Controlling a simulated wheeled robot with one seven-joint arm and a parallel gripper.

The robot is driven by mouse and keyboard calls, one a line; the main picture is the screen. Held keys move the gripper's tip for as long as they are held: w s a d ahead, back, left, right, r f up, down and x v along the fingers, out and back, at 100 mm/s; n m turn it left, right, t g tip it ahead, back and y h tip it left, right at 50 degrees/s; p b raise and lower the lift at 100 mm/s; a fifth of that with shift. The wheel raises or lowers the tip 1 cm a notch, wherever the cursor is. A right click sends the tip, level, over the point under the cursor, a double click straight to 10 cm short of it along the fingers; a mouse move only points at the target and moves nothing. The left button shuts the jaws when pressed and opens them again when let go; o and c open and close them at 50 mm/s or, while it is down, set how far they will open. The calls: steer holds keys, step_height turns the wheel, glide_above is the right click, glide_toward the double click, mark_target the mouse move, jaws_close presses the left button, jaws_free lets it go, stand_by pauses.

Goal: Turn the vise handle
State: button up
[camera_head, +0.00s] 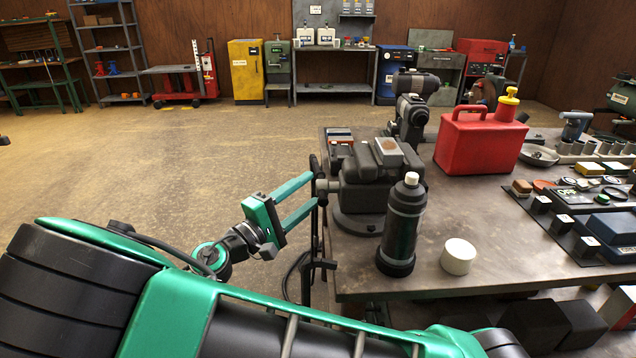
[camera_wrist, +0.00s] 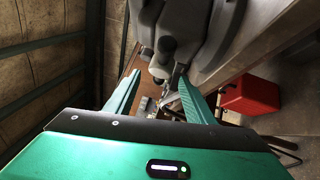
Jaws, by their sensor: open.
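The dark grey vise (camera_head: 372,190) stands on the near left edge of the workbench. Its dark handle (camera_head: 314,163) is at the vise's left end, beyond the bench edge, and looks roughly upright. My gripper (camera_head: 314,190) has green fingers, open, pointing right with their tips close to the handle. In the wrist view my gripper (camera_wrist: 158,76) shows both fingers apart, with dark rounded vise parts (camera_wrist: 166,46) ahead, between and just beyond the tips. I cannot tell whether a finger touches the handle. The lower part of the handle is partly hidden by the fingers.
The workbench (camera_head: 465,255) carries a dark bottle (camera_head: 401,230) and white cylinder (camera_head: 458,257) in front of the vise. A red canister (camera_head: 480,143) stands behind it. Dark clamp-like parts (camera_head: 318,265) hang below the bench edge. The floor to the left is clear.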

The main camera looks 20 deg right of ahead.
mark_target(321, 179)
steer(key=shift+x, duration=2.75)
steer(key=c, duration=1)
steer(key=shift+m+h, duration=0.3)
steer(key=o, duration=1)
steer(key=shift+a, duration=0.1)
